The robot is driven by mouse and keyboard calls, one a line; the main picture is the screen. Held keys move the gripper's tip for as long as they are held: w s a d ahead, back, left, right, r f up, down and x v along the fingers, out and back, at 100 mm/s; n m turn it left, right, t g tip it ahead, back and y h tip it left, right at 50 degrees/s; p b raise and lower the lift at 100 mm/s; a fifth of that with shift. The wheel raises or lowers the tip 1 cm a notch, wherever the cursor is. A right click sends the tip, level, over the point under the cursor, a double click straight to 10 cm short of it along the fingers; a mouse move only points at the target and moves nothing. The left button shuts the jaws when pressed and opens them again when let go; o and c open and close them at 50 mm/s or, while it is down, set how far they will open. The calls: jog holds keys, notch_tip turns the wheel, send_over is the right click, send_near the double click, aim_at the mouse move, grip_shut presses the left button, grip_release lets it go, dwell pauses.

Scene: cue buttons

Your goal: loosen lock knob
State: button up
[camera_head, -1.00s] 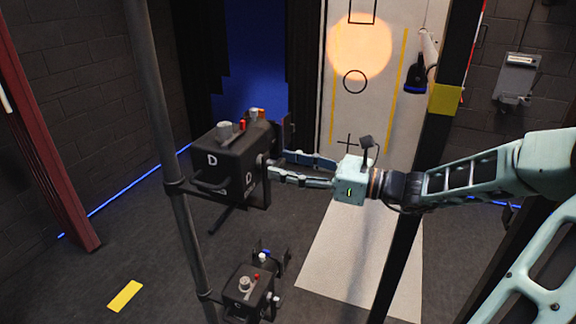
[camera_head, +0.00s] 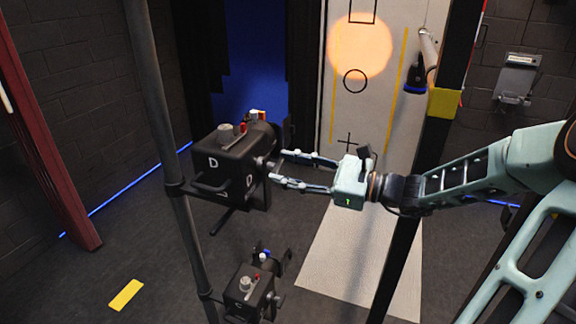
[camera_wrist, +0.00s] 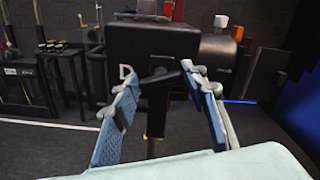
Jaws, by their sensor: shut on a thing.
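The lock knob (camera_wrist: 160,82), a dark tilted bar, shows in the wrist view on the near side of a black lamp housing (camera_wrist: 160,48) marked "D". My gripper (camera_wrist: 158,76) is shut on the knob, with one finger at each end of the bar. In the head view my gripper (camera_head: 276,166) reaches in from the right to the side of the upper housing (camera_head: 228,178). There the knob is small and partly hidden by the fingertips.
The housing hangs on a grey vertical pole (camera_head: 165,130). A second, smaller-looking lamp (camera_head: 250,290) sits lower on the pole. A black post (camera_head: 400,255) stands behind my arm. Open dark floor lies at the lower left, with a yellow strip (camera_head: 126,295).

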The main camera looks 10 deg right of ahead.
jog(key=n, duration=0.4)
jog(key=shift+f+n+b, duration=0.15)
jog(key=shift+n+b, duration=0.15)
jog(key=shift+b, duration=0.05)
jog(key=n+b, duration=0.3)
jog(key=n, duration=0.1)
jog(key=n+b, duration=0.8)
jog(key=shift+s+a+f, duration=0.1)
jog(key=shift+s+f, duration=0.05)
jog(key=shift+f, duration=0.1)
jog(key=shift+r+n+b, duration=0.15)
jog(key=shift+n+b, duration=0.25)
jog(key=o, duration=1.2)
jog(key=shift+c, duration=0.2)
